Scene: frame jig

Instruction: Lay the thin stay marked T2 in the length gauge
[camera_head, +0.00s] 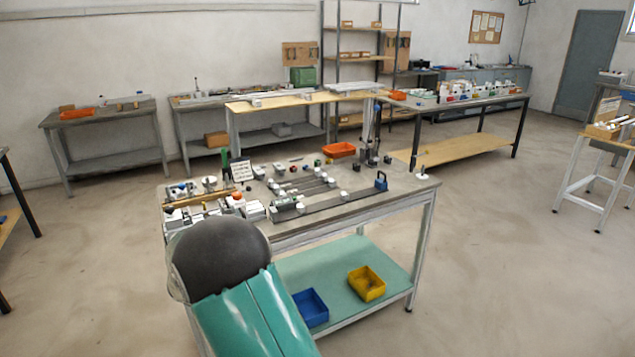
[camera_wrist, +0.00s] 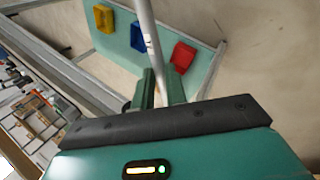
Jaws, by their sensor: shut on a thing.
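In the wrist view my gripper (camera_wrist: 161,88) is shut on a thin grey rod (camera_wrist: 146,22). The rod runs up out of the picture from between the green fingers. It has a small pale mark with dark print, too small to read, so I cannot confirm T2. In the head view my own arm is in front, and the gripper and rod do not show. A long dark rail (camera_head: 345,205) lies along the front of the workbench (camera_head: 400,186); I cannot tell whether it is the length gauge. In the wrist view the gripper is beyond the bench edge, over the lower shelf.
The bench top carries several rods with white ends (camera_head: 305,187), small blocks and an orange bin (camera_head: 339,149). On the green lower shelf (camera_head: 340,268) stand a blue bin (camera_head: 311,307) and a yellow bin (camera_head: 367,284). A red bin (camera_wrist: 183,56) shows in the wrist view.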

